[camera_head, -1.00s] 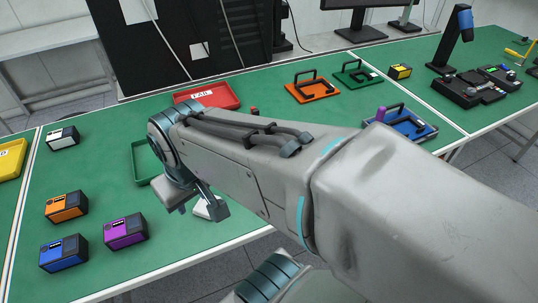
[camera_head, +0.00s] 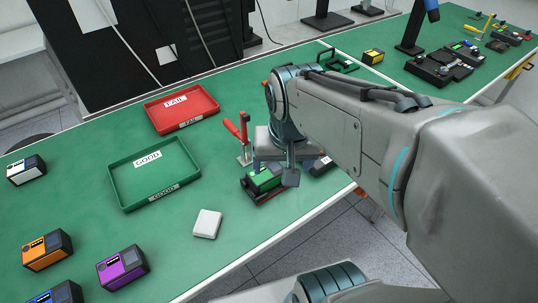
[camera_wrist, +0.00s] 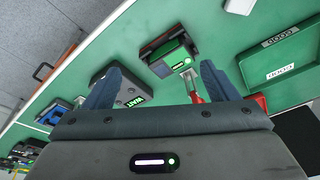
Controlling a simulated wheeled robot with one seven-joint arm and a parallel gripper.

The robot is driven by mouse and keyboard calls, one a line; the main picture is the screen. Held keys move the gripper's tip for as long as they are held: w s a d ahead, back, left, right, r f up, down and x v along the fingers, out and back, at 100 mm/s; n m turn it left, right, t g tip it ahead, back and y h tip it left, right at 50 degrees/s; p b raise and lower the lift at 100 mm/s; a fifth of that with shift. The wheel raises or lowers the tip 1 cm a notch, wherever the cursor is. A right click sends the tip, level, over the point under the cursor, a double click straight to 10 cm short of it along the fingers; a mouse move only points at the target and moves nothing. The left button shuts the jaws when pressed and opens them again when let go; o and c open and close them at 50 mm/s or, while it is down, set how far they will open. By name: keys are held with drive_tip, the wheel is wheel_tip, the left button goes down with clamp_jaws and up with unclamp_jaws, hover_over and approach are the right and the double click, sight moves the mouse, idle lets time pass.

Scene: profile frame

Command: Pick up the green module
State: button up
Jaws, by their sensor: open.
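The green module (camera_head: 262,180) sits in a dark fixture near the front edge of the green table, beside a red-handled clamp (camera_head: 240,137). In the wrist view the green module (camera_wrist: 170,62) shows near the top middle, with a small lit display on its face. My gripper (camera_wrist: 160,68) is open and empty, its two fingers on either side of the module in the picture; the gap in depth is hard to tell. In the head view my wrist is above and just right of the module, and a finger partly covers the area next to it.
A green GOOD tray (camera_head: 189,167) and a red FAIL tray (camera_head: 158,124) lie left of the clamp. A white block (camera_head: 207,224) is in front. A dark box reading WAIT (camera_wrist: 124,88) is beside the fixture. Orange (camera_head: 46,250) and purple (camera_head: 122,267) modules stand at left.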

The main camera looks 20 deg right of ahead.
sight(266, 171)
drive_tip(key=w+f+m+g+b, duration=0.1)
drive_tip(key=w+f+m+g, duration=0.15)
drive_tip(key=w+m, duration=0.9)
drive_tip(key=f, duration=0.9)
drive_tip(key=f+p, duration=0.1)
drive_tip(key=f, duration=0.3)
drive_tip(key=shift+w+f, duration=0.25)
drive_tip(key=shift+w, duration=0.05)
drive_tip(key=c, duration=1.2)
